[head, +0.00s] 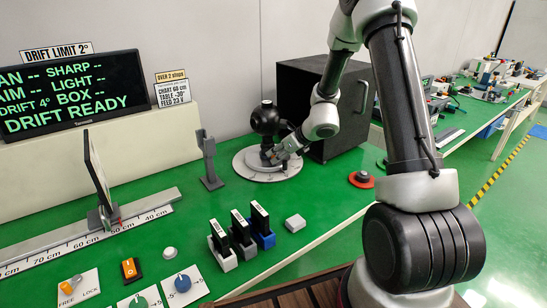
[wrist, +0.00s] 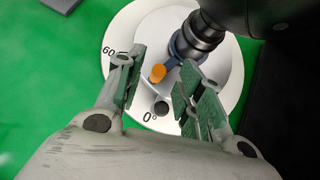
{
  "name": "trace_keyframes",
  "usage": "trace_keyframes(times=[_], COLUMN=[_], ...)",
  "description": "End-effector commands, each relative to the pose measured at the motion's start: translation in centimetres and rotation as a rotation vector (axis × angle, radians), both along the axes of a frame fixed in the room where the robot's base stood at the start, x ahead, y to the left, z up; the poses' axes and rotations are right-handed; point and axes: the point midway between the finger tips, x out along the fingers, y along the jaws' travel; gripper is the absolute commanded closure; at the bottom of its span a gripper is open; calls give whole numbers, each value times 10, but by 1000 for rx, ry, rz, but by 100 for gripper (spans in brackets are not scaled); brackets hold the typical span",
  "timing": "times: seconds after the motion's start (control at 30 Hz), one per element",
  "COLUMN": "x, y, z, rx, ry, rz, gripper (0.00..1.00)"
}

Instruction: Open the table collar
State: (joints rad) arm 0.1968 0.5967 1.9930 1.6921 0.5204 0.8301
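The turntable (head: 250,172) is a round white disc with angle marks, seen also in the wrist view (wrist: 126,30). A black ball-shaped camera unit (head: 265,118) stands on it. In the wrist view a blue collar (wrist: 178,50) rings the unit's dark post, with a lever ending in an orange knob (wrist: 157,73). The knob lies between my fingers in the picture; I cannot tell whether either touches it. My gripper (head: 281,152) is low over the disc beside the post, and the wrist view (wrist: 163,64) shows its fingers apart. It hides the collar in the head view.
A black box (head: 300,95) with a handle stands close behind the turntable. A grey post (head: 208,160) stands left, and a red-ringed black knob (head: 361,179) lies right. Several upright cards in holders (head: 241,233) stand in front. The sign reads DRIFT READY (head: 70,90).

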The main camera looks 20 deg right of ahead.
Motion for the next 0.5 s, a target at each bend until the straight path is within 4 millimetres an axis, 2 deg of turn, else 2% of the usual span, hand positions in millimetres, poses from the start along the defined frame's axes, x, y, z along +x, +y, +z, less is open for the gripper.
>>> trace_keyframes(times=[0.2,0.5], x=[16,19], y=[11,13], z=[-20,-23], rx=[1,-1], ry=[0,-1], rz=[2,3], gripper=[63,63])
